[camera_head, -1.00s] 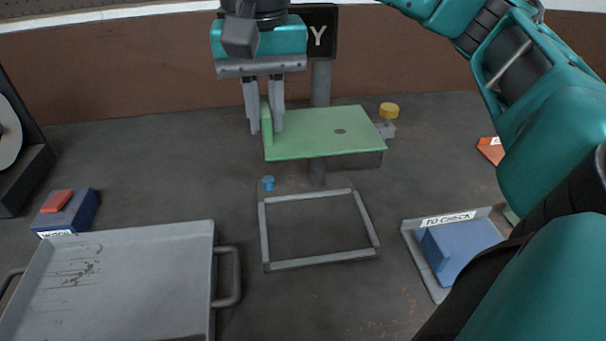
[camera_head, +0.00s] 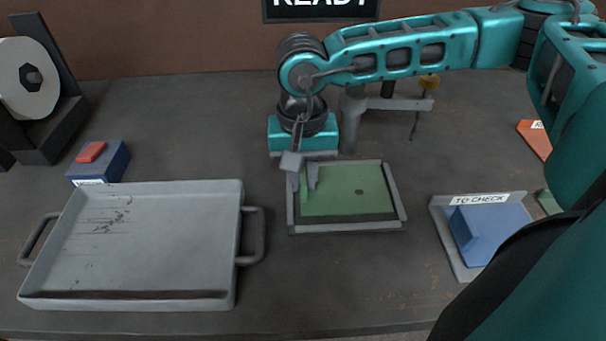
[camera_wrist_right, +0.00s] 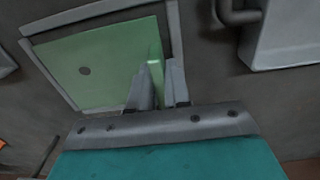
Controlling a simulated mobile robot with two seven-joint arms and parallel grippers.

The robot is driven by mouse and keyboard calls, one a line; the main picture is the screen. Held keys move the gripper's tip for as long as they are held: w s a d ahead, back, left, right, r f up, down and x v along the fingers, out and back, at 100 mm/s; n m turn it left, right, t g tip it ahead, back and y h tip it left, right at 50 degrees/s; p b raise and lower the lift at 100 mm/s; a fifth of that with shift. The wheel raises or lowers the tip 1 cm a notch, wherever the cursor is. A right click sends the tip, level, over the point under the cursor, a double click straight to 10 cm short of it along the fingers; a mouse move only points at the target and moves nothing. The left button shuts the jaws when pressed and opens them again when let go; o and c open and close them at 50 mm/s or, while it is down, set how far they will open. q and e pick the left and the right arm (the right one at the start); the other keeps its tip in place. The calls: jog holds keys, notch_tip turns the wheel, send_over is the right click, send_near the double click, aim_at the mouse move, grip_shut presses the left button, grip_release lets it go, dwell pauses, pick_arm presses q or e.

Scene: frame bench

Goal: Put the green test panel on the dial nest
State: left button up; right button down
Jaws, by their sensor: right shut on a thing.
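The green test panel (camera_head: 345,192) is a flat green plate with a small dark hole and an upright tab at its left edge. My right gripper (camera_head: 303,188) is shut on that tab; it also shows in the right wrist view (camera_wrist_right: 160,85). The panel lies level within the outline of a square grey frame (camera_head: 350,229), which looks like the dial nest. A dark gap shows between the panel and the frame's front side. I cannot tell whether the panel rests or hovers slightly. The panel also shows in the right wrist view (camera_wrist_right: 100,65). My left gripper is not in view.
A "TO CHECK" tray (camera_head: 463,262) holding a blue block (camera_head: 487,232) is at right.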

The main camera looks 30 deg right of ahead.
jog(key=shift+f, duration=0.25)
jog(key=shift+f, duration=0.15)
jog(key=c, duration=1.1)
grip_release()
notch_tip(320, 180, up, 13)
jog(key=shift+a+f, duration=0.1)
jog(key=shift+f, duration=0.1)
jog(key=shift+f, duration=0.1)
